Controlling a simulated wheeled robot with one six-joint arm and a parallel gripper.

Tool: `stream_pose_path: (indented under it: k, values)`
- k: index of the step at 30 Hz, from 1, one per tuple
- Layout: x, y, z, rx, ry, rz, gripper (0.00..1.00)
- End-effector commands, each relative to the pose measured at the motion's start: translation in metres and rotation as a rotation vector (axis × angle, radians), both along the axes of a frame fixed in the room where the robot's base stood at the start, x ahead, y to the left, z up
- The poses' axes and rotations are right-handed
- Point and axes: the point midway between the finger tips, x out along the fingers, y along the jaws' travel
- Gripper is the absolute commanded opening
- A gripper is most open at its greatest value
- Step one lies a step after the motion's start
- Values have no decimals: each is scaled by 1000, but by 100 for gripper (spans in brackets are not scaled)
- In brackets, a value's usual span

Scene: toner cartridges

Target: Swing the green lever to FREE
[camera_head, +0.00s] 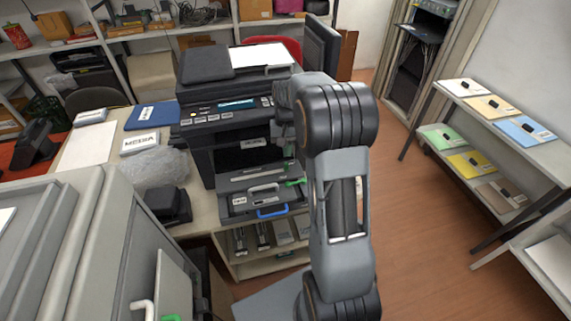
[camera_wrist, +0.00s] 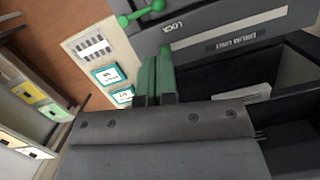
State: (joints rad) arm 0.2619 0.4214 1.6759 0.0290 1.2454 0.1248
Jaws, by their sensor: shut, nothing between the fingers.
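The green lever (camera_wrist: 141,14) is at the top of the wrist view, a short bar with rounded ends on the printer's grey front. The word LOCK is printed beside it; I see no FREE mark. In the head view the lever (camera_head: 296,182) shows at the right side of the printer's open front. My gripper (camera_wrist: 157,58) has green-tipped fingers closed together with nothing between them. They appear just short of the lever in the wrist view, with no clear contact. In the head view my arm hides most of the gripper.
The black printer (camera_head: 203,92) stands open on the bench. Below its opening is a grey front unit with a white handle and a blue handle (camera_head: 272,211). A grey cabinet (camera_head: 75,240) is at the near left. Shelves with coloured folders (camera_head: 520,130) stand at right; the floor between is clear.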

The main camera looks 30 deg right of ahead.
Motion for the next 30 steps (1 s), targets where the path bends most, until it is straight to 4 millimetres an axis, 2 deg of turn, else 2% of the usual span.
stream_pose_path:
  k: [12,18,30]
  values:
    - [-12,6,-61,2,5,3,0]
    - [-16,8,-82,1,4,3,0]
    - [-18,9,-92,1,2,2,0]
